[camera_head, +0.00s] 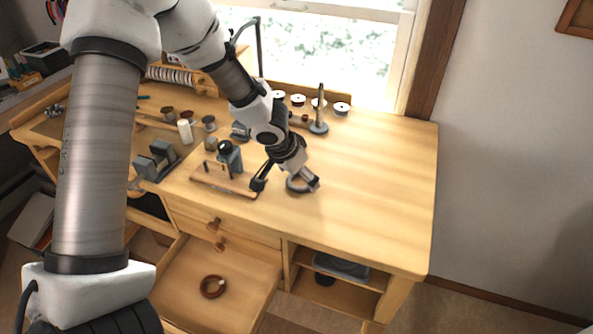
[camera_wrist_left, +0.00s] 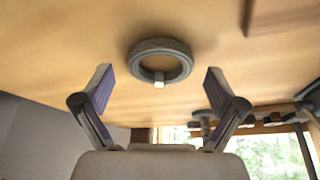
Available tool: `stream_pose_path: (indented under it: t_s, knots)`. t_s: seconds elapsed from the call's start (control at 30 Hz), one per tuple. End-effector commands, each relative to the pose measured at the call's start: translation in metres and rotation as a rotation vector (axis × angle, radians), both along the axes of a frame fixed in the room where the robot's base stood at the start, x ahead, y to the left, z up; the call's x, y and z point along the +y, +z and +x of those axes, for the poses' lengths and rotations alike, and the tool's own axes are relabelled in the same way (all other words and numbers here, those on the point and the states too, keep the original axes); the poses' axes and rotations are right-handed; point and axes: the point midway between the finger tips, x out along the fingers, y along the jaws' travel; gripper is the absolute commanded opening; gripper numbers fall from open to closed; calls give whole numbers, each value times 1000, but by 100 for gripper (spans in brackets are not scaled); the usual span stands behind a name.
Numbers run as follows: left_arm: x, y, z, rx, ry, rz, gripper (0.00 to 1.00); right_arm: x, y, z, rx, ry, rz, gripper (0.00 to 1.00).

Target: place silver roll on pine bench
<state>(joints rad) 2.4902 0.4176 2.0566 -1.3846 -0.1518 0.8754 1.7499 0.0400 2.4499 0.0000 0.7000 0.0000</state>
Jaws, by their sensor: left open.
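The silver roll (camera_head: 297,190) is a grey ring lying flat on the pine bench (camera_head: 372,180), near the middle of its front part. In the left wrist view the ring (camera_wrist_left: 137,62) lies on the wooden top, beyond and between the fingertips, with a small pale piece at its inner edge. My left gripper (camera_head: 287,180) is open just above the bench top, close to the ring, and hides part of it in the head view. In the left wrist view the fingers (camera_wrist_left: 158,80) are apart with nothing between them. My right gripper is not in view.
A wooden board with a small dark device (camera_head: 229,158) stands left of the gripper. A grey vise-like tool (camera_head: 157,160) is farther left. Several spools (camera_head: 341,108) and an upright post (camera_head: 319,115) stand behind. An open drawer (camera_head: 240,279) holds a brown ring (camera_head: 204,288). The bench's right side is clear.

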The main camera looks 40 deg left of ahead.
Motion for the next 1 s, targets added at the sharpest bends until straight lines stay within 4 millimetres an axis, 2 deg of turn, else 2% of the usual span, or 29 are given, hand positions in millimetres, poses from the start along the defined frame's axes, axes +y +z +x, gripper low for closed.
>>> stream_pose_path:
  t_s: [0.03, 0.13, 0.3, 0.4, 0.53, 0.7, 1.0]
  knots:
    - [0, 6, 0, 0, 0, 0, 95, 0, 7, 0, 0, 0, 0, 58]
    - [1, 20, -5, -3, 3, -2, 95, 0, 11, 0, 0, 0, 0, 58]
    - [3, 61, -21, -6, 2, -3, 95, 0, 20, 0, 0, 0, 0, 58]
    - [5, 84, -31, -6, 2, -2, 95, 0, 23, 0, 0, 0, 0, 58]
    - [7, 105, -41, -3, 1, -2, 95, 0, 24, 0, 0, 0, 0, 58]
    - [7, 115, -46, 0, 1, 0, 95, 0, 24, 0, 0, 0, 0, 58]
    - [6, 110, -47, 10, -2, -3, 95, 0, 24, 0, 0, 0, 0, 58]
